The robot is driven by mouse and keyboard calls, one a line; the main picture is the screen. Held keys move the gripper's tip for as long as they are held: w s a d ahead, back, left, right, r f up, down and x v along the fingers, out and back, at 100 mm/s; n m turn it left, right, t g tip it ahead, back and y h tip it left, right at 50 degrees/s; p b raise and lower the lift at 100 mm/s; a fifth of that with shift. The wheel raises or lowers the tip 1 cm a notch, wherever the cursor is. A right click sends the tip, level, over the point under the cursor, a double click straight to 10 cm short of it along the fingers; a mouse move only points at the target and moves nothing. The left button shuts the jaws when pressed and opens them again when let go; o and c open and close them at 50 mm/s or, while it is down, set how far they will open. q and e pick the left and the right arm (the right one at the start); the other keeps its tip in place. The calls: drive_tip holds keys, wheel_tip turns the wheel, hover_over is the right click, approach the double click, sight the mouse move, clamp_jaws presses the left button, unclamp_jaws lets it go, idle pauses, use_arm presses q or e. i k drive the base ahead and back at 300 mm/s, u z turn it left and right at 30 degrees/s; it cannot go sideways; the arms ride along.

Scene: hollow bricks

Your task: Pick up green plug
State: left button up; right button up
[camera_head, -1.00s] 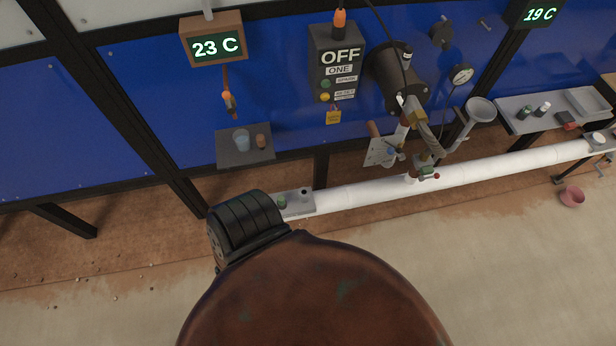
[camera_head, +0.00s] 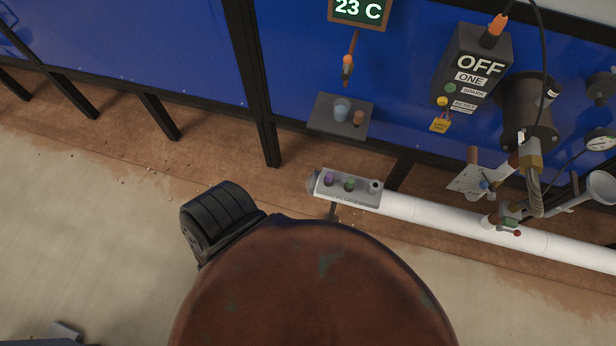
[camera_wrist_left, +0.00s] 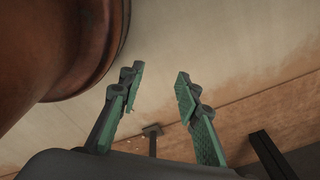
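A small green plug (camera_head: 350,183) sits on a grey plate (camera_head: 357,193) at the left end of the white pipe in the head view. A purple plug (camera_head: 329,179) is to its left, and a dark round hole or fitting (camera_head: 375,186) is to its right. In the left wrist view my left gripper (camera_wrist_left: 158,84) is open, with nothing between its green-padded fingers. Neither gripper shows in the head view. The green plug is not visible in the left wrist view.
The white pipe (camera_head: 452,222) runs right along the wall. A small dark shelf (camera_head: 324,127) with a blue cup (camera_head: 341,109) is above the plate. An OFF control box (camera_head: 474,68) and a motor (camera_head: 527,112) are at right. Floor at left is open.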

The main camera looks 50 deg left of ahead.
sight(349, 184)
drive_tip(key=z, duration=2.1)
drive_tip(key=i, duration=1.7)
drive_tip(key=u, duration=3.35)
